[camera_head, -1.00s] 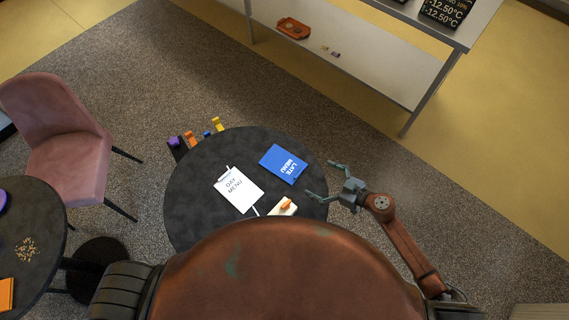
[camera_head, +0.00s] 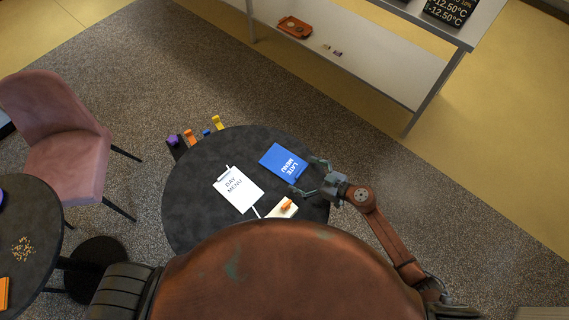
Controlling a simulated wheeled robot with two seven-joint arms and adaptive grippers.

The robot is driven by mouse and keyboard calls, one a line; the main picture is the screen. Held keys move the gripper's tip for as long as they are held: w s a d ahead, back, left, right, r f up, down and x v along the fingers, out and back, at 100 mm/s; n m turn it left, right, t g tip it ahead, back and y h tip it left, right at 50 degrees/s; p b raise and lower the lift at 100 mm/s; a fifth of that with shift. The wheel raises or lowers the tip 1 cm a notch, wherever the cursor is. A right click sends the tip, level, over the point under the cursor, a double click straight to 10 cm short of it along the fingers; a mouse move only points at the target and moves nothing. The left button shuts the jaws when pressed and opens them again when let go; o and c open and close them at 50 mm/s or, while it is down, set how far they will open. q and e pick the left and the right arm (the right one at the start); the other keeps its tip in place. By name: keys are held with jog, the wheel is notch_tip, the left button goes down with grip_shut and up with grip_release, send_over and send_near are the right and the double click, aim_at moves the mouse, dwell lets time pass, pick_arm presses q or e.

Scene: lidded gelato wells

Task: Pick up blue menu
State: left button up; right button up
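The blue menu (camera_head: 283,162), marked "LATE MENU", lies on the dark round table (camera_head: 190,205) near its right side. My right gripper (camera_head: 304,175) is open at the right edge of the table, with its two fingers spread apart at the right end of the blue menu. I cannot tell whether the fingers touch the menu. The white menu (camera_head: 238,189), marked "DAY MENU", lies to the left of the blue one. My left gripper is not in view.
A small white item with an orange piece on it (camera_head: 285,207) lies near the table's front right. A pink chair (camera_head: 65,140) and another dark table (camera_head: 40,245) are at left. A white shelf unit (camera_head: 380,65) stands behind.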

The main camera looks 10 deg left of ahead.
jog(key=c, duration=1.1)
